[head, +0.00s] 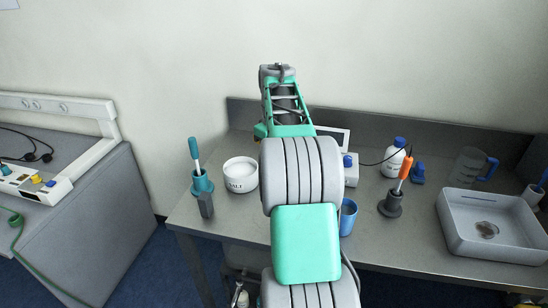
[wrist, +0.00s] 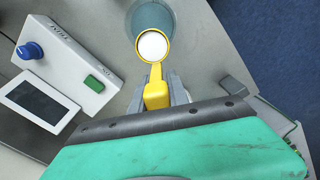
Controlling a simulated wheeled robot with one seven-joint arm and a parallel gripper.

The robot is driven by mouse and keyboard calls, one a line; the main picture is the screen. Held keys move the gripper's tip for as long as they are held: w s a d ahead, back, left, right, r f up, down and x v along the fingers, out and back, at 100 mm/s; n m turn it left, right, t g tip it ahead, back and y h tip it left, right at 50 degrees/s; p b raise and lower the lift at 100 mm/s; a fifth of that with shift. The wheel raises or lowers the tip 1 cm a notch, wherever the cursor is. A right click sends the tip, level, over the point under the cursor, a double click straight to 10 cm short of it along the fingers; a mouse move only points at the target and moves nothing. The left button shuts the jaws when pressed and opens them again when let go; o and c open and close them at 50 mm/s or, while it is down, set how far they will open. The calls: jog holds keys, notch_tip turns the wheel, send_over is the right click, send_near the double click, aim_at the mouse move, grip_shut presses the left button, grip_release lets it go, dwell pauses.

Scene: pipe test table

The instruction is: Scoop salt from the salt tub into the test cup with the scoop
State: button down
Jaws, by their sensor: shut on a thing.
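My gripper (wrist: 160,92) is shut on the yellow handle of the scoop (wrist: 156,70) in the wrist view. The scoop's round bowl holds white salt (wrist: 152,45) and shows over the opening of a blue cup, seemingly the test cup (wrist: 148,14). I cannot tell the height between them. In the head view the blue cup (head: 348,218) stands near the table's front edge, just right of my arm. The white salt tub (head: 240,184) stands left of my arm. My arm hides the gripper and scoop in the head view.
A device with screen, blue knob and green button (wrist: 92,82) is beside the cup. Two holders with tools, teal (head: 203,184) and orange (head: 392,203), flank my arm. A white bottle (head: 394,162), jug (head: 466,168) and grey tray (head: 490,240) stand to the right.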

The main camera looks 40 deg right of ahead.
jog(key=shift+s, duration=0.1)
jog(key=r+t, duration=0.1)
jog(key=s+r+t+p, duration=0.1)
jog(key=shift+s+d+r+t, duration=0.1)
jog(key=shift+s+r+t, duration=0.15)
jog(key=shift+t, duration=0.15)
jog(key=s+t, duration=0.1)
jog(key=t+b, duration=0.1)
jog(key=t, duration=0.1)
jog(key=shift+s+d+r+y, duration=0.2)
jog(key=shift+s+y, duration=0.1)
jog(key=shift+s, duration=0.1)
jog(key=shift+s+r+t+b, duration=0.15)
jog(key=shift+t+b, duration=0.15)
jog(key=shift+t, duration=0.4)
jog(key=shift+w+a+r, duration=0.1)
jog(key=shift+w+r, duration=0.1)
jog(key=shift+r, duration=0.05)
